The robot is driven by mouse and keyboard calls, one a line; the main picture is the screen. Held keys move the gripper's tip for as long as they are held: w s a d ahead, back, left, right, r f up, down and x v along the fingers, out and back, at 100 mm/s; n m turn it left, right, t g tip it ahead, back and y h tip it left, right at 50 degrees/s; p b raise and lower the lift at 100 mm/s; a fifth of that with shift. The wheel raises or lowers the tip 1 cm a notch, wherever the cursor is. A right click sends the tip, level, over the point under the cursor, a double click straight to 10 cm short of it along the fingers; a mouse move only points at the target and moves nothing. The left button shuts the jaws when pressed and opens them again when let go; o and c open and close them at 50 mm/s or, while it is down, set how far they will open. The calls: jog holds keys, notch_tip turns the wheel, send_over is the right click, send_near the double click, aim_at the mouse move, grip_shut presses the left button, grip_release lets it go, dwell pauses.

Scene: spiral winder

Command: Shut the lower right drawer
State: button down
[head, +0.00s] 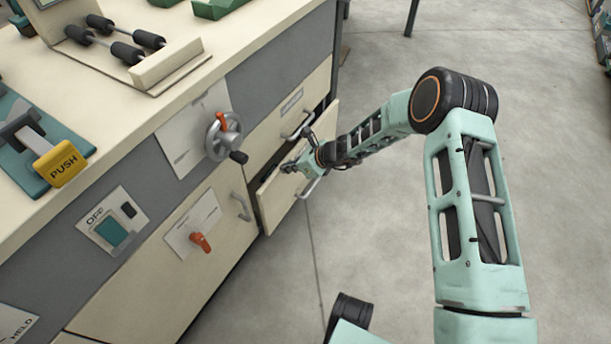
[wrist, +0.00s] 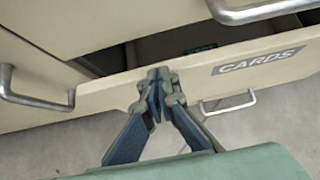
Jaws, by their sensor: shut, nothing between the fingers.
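The lower right drawer (head: 276,207) stands partly open, its cream front out from the cabinet. In the wrist view its front (wrist: 300,66) carries a "CARDS" label and a metal handle (wrist: 229,104). The dark inside shows behind its top edge, with a small bluish thing in it that I cannot make out. My gripper (head: 289,167) is shut and empty at the drawer front. In the wrist view the closed fingertips (wrist: 160,74) overlap the front's top edge, left of the label. I cannot tell whether they touch it.
Above is another drawer with a metal handle (head: 298,126). A handwheel (head: 226,137) sticks out to its left. A cabinet door (head: 150,270) with a handle and an orange knob (head: 200,242) is left of the open drawer. The concrete floor (head: 400,270) to the right is clear.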

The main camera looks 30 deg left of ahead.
jog(key=shift+w+a, duration=0.2)
jog(key=shift+a, duration=1.8)
